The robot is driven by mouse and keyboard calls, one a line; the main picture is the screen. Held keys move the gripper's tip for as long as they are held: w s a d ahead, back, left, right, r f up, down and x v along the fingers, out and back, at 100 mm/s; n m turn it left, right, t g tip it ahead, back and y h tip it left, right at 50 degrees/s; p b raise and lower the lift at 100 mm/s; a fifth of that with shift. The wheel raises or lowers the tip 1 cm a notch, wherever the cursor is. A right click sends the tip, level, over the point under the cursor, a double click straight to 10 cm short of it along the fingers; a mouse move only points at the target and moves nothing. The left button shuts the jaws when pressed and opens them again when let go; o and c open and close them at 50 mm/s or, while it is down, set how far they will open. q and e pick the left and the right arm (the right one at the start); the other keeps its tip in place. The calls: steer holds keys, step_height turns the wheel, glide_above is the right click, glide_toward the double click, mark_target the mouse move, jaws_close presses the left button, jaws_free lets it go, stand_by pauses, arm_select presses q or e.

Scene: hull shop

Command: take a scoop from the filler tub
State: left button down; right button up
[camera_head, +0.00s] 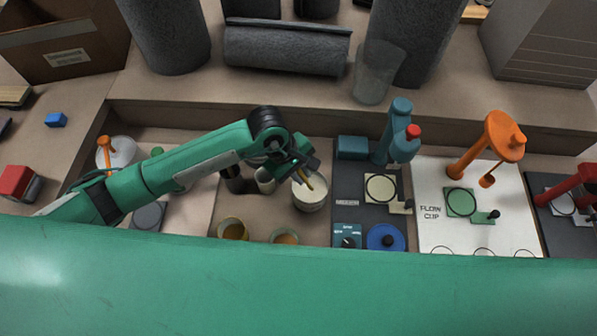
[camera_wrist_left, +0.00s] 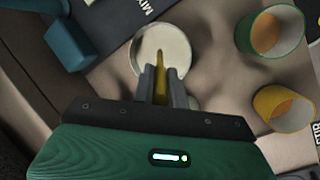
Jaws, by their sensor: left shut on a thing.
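My left gripper (camera_head: 306,170) is shut on a yellow scoop (camera_head: 309,182), with the handle between its fingers. In the left wrist view the scoop (camera_wrist_left: 160,64) points into a round tub (camera_wrist_left: 150,34) of pale, cream-coloured filler. The same tub (camera_head: 310,204) stands below the gripper in the head view, near the middle of the bench. The scoop's tip lies over or in the filler; I cannot tell how deep it is. My right gripper is not in view.
Two cups with amber contents (camera_head: 233,229) (camera_head: 285,237) stand in front of the tub. A dark mixing mat (camera_head: 345,190) with a teal device (camera_head: 398,140) lies to the right.

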arm_select(q)
steer(key=shift+r+p, duration=1.3)
steer(key=shift+r, duration=1.55)
steer(key=shift+r+p, duration=0.95)
steer(key=shift+r, duration=1.55)
